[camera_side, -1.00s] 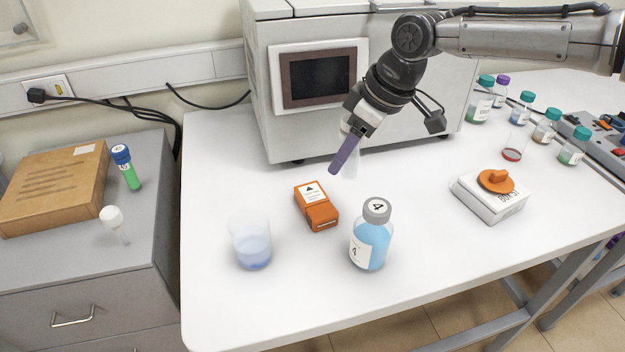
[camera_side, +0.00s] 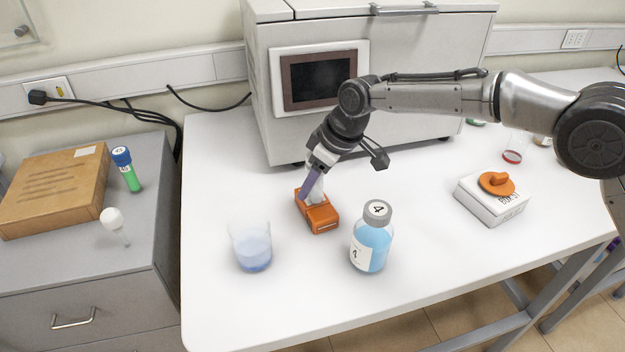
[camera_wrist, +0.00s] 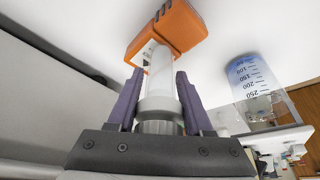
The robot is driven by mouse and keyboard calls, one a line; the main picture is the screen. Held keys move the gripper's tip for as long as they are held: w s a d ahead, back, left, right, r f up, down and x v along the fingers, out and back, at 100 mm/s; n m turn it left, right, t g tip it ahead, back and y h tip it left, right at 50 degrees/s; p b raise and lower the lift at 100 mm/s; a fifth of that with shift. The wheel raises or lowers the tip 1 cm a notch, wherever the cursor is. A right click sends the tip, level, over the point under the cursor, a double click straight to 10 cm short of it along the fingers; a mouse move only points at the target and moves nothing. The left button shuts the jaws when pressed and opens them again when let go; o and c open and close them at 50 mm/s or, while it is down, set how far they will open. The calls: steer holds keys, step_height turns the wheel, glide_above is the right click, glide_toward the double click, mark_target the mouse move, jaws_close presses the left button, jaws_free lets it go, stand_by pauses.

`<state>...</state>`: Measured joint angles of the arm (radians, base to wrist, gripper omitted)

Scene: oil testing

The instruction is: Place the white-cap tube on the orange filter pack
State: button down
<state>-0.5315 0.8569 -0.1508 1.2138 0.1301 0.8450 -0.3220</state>
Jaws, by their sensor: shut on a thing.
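My gripper (camera_side: 311,185) has purple fingers and is shut on a clear, whitish tube (camera_wrist: 161,75). The tube's pale grey-white cap (camera_wrist: 158,108) is toward my palm, and its far end points at the orange filter pack. The orange filter pack (camera_side: 321,219) lies flat on the white table, just below my fingers; it also shows in the wrist view (camera_wrist: 168,28), behind the tube's end. The tube's end overlaps the pack in both views. I cannot tell whether they touch. My fingers hide part of the tube in the side view.
A beaker with blue liquid (camera_side: 252,248) stands left of the pack. A blue bottle with grey cap (camera_side: 372,238) stands to its right. A grey-white machine (camera_side: 400,60) is behind. A white box with an orange top (camera_side: 490,203) sits farther right. The table's front is clear.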

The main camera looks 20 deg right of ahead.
steer(key=shift+c, duration=1.5)
jaws_free()
steer(key=shift+f, duration=0.1)
steer(key=v, duration=1.2)
steer(key=shift+r, duration=0.2)
